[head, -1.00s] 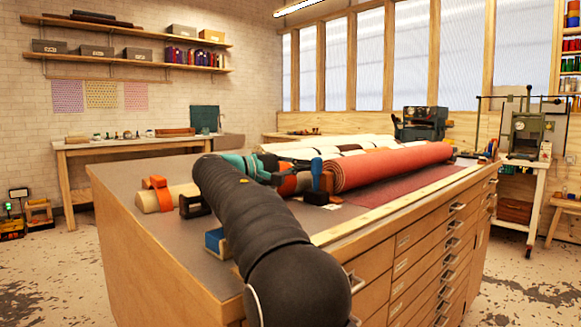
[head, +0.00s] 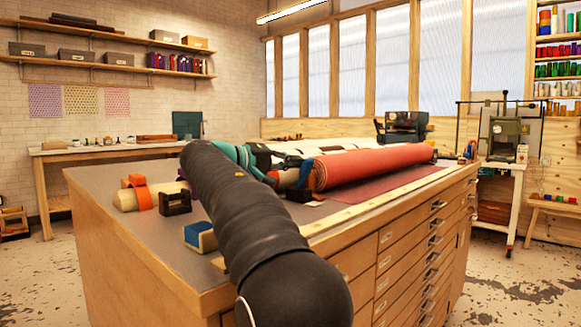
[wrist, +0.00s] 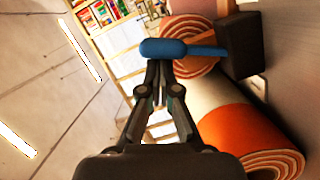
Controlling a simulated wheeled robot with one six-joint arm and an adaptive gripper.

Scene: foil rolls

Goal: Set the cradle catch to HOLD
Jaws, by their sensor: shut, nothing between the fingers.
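The catch is a blue lever with a rounded knob (wrist: 165,48), joined to a dark block (wrist: 238,45) beside the end of a rolled sheet in the wrist view. In the head view the blue lever (head: 305,174) stands at the near end of the red roll (head: 370,165), partly covered by my gripper. My gripper (head: 298,161) is shut and empty. In the wrist view its fingertips (wrist: 157,64) are at the knob's left part; I cannot tell whether they touch it. No HOLD marking is readable.
An orange-and-white roll (wrist: 250,140) lies close by my gripper in the wrist view. On the drawer cabinet (head: 130,245) are a beige roll with an orange strap (head: 140,195), a dark stand (head: 175,203) and a blue block (head: 198,235). White rolls lie behind the red one.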

